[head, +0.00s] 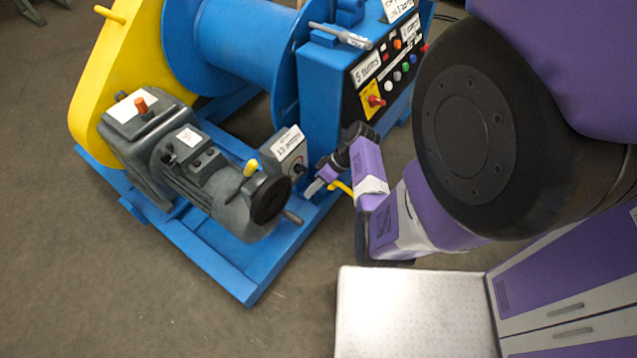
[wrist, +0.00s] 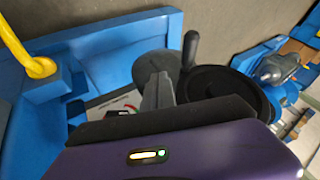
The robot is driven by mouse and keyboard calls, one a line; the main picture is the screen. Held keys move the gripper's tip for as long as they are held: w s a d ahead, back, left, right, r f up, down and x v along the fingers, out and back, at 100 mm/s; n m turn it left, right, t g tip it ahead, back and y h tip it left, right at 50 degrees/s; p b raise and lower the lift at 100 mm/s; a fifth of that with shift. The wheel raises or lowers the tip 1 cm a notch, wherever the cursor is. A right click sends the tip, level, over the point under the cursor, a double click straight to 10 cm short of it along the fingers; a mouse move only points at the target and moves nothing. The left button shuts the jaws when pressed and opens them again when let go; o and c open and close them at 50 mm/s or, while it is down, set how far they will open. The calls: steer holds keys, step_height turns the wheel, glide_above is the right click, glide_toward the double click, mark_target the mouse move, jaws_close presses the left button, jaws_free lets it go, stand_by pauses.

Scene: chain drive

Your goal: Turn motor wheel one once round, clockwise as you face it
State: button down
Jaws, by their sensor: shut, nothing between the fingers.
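The motor wheel (head: 270,198) is a black handwheel on the near end of the grey motor (head: 207,178). A crank handle (head: 292,217) sticks out from its rim at the lower right. In the wrist view the wheel (wrist: 235,85) is right of centre, partly hidden by my gripper's body, and its dark handle (wrist: 190,48) stands up at its left edge. My gripper (head: 314,187) is shut and empty, to the right of the wheel and apart from it in the head view. Its fingers (wrist: 158,90) show left of the wheel in the wrist view.
A small labelled box with a knob (head: 290,150) stands between wheel and control panel (head: 385,75). A yellow bar (head: 343,188) is close beside my gripper. The blue base frame (head: 240,285) runs under the motor. Open floor (head: 120,290) lies in front and left.

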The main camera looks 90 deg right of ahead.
mark_target(283, 208)
steer(key=w+a+f+p, duration=0.1)
steer(key=w+a+f, duration=0.1)
steer(key=w+a, duration=0.2)
steer(key=shift+f, duration=0.3)
